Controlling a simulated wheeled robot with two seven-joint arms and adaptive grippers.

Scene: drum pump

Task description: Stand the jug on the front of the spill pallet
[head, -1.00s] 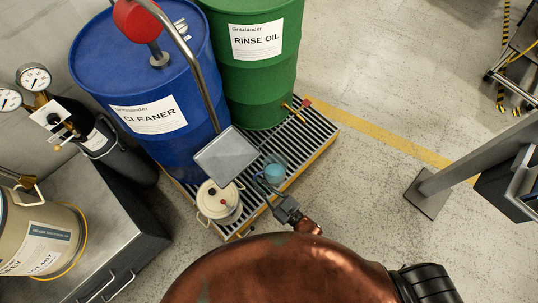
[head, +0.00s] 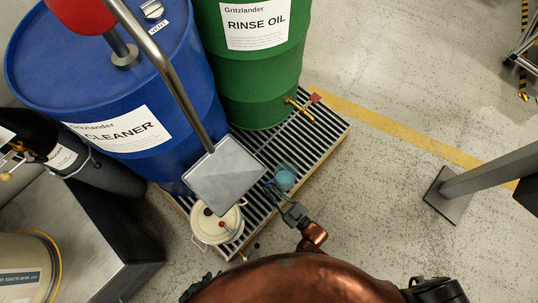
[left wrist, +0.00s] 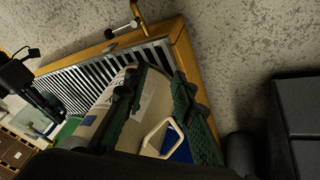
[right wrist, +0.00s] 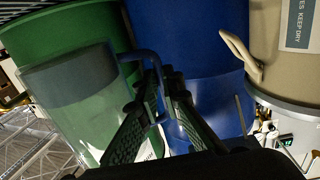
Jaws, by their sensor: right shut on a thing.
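The spill pallet (head: 325,145) is a slatted grate with an orange rim, under the drums. The jug (head: 286,181) shows as a small blue round shape over its front right part. In the right wrist view the jug (right wrist: 70,95) is pale and see-through, with a blue handle. My right gripper (head: 273,191) is shut on that handle, with the fingers (right wrist: 155,85) around it. I cannot tell whether the jug's base touches the grate. My left gripper (left wrist: 160,85) is open above a beige can (left wrist: 103,110) with a white handle; I cannot make it out in the head view.
A blue drum (head: 110,95) and a green drum (head: 260,75) stand on the pallet's back. A cream pot (head: 207,228) stands at its front left. A grey post (head: 490,170) stands right; the floor between is clear.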

